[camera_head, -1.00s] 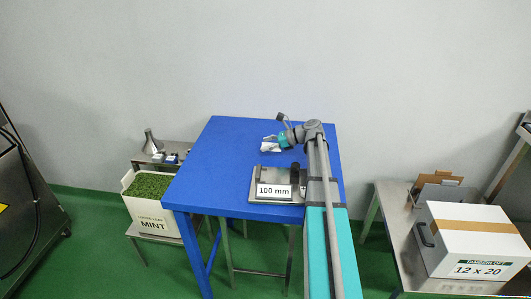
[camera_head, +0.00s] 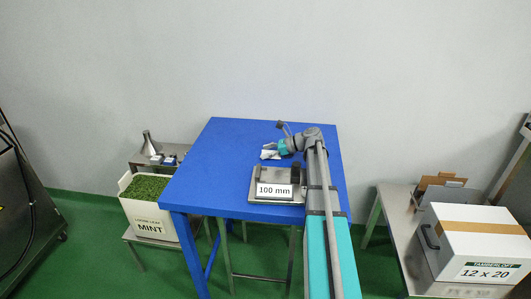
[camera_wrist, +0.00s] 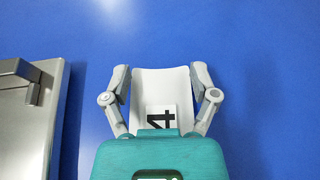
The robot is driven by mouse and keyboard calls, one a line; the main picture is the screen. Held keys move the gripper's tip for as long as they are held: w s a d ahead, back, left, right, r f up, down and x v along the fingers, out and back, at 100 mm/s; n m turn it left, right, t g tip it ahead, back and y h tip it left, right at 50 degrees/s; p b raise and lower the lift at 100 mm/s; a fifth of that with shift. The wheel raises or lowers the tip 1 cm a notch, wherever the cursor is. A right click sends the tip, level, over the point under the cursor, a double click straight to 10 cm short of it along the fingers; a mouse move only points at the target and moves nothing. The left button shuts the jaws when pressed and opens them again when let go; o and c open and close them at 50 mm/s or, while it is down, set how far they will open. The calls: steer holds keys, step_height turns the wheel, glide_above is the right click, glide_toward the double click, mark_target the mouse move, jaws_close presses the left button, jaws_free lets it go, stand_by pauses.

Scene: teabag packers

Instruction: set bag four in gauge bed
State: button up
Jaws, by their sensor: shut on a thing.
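Bag four is a white packet (camera_wrist: 160,84) with a black "4" on its label, seen in the wrist view between my gripper's fingers. My gripper (camera_wrist: 160,78) is shut on it, with one finger at each side edge. In the head view the white bag (camera_head: 269,155) shows just left of my gripper (camera_head: 277,150), above the blue table. The gauge bed is a grey metal plate (camera_head: 262,177) with a "100 mm" label on its front, nearer the table's front edge than the bag. Its metal edge (camera_wrist: 35,130) shows at the left of the wrist view.
The blue table (camera_head: 215,165) is clear left of the gauge. A tub of green leaf marked MINT (camera_head: 147,200) and a shelf with a funnel (camera_head: 149,144) stand left. A bench with a white "12 x 20" carton (camera_head: 475,235) stands right.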

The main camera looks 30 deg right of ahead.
steer(key=o, duration=0.5)
steer(key=shift+r+p, duration=0.15)
steer(key=shift+p, duration=0.15)
steer(key=p+v, duration=0.4)
steer(key=v, duration=0.6)
steer(key=shift+s+d+r, duration=0.1)
steer(key=shift+s+d, duration=0.05)
steer(key=shift+v, duration=0.8)
